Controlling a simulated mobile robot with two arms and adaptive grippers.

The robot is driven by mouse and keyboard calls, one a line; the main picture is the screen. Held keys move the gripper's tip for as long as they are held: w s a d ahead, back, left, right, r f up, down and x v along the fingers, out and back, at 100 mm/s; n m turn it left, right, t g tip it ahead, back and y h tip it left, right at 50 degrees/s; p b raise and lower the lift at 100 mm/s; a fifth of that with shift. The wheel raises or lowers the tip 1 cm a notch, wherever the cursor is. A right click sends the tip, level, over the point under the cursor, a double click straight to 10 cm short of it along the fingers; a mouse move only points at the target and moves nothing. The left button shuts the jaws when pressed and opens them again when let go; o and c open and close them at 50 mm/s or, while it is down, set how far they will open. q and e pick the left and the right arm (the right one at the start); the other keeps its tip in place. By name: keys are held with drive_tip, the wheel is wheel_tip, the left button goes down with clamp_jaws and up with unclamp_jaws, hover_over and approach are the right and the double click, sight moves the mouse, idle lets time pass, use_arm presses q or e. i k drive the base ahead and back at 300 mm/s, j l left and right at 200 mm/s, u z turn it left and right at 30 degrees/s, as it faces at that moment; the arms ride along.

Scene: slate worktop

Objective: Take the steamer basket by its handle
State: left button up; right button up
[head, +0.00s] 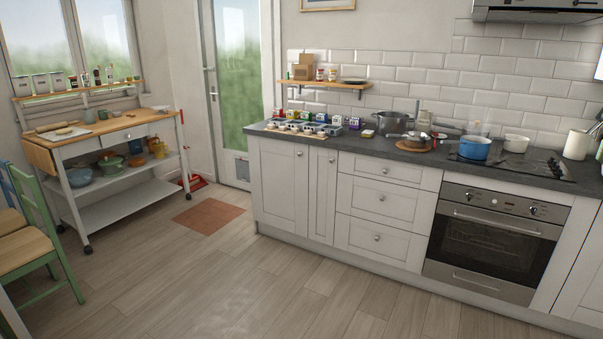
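I cannot clearly pick out a steamer basket or its handle from this distance. On the slate worktop (345,142), a grey metal pot (393,123) stands near the wall. Just right of it, small metal and dark items sit on a round wooden board (413,146); they are too small to tell apart. A blue pot (474,149) stands on the black hob (535,166), with a handle-like part reaching left. A white pan (516,143) stands behind it to the right. Neither of my grippers is in view.
Open wooden floor (260,295) lies before the white cabinets (385,205) and oven (492,240). Several small packs and cups crowd the worktop's left end. A trolley (110,135) and a green chair (35,240) stand at left. A brown mat (208,218) lies by the door.

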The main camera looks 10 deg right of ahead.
sight(410, 141)
drive_tip(key=i, duration=2.65)
